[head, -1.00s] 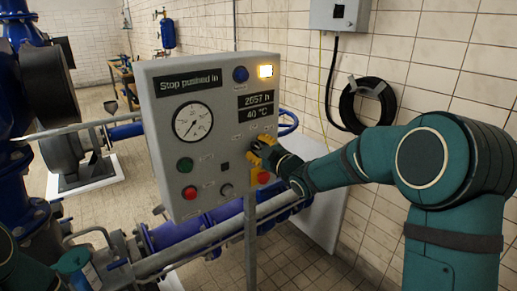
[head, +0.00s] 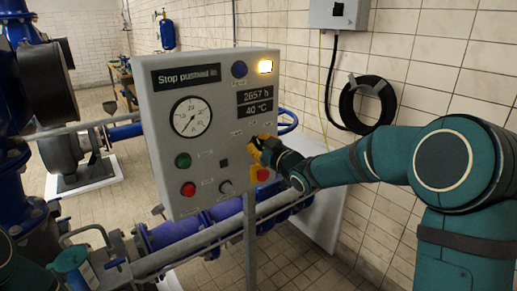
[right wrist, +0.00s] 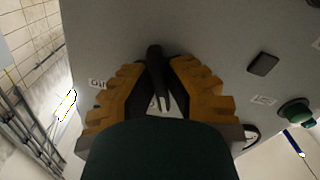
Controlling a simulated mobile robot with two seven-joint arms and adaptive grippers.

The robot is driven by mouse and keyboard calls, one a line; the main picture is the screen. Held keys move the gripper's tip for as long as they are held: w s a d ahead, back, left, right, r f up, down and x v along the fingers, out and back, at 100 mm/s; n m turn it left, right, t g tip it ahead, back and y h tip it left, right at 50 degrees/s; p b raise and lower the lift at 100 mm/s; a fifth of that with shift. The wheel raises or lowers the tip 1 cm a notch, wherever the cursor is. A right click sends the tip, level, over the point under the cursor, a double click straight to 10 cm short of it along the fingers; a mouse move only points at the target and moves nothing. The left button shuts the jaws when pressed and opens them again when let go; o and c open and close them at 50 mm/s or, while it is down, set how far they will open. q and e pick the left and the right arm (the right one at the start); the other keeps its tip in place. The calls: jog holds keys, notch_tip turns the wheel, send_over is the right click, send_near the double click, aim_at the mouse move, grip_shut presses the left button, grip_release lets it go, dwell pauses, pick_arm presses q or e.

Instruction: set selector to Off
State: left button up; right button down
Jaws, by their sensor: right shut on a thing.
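The selector is a black knob (right wrist: 155,72) on the grey panel face, seen between the yellow fingers in the right wrist view. My right gripper (right wrist: 157,85) is shut on it, one finger on each side. A small label beside the left finger is partly covered, and the knob's exact setting is hard to tell. In the head view my right gripper (head: 262,149) is at the right part of the control panel (head: 215,150) and hides the selector. The panel's display (head: 186,75) reads "Stop pushed in". My left gripper is not in view.
Close below my right gripper is a red button on yellow (head: 262,174). A green button (head: 183,160), a red button (head: 188,189) and a small knob (head: 227,187) sit to its left. Blue pipes (head: 185,232) run below the panel. A tiled wall stands to the right.

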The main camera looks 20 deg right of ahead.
jog(key=m, duration=0.4)
jog(key=shift+r+m, duration=0.3)
dwell(0.3)
jog(key=shift+r, duration=0.1)
jog(key=c, duration=1)
grip_release()
jog(key=shift+w, duration=0.1)
jog(key=shift+f, duration=0.2)
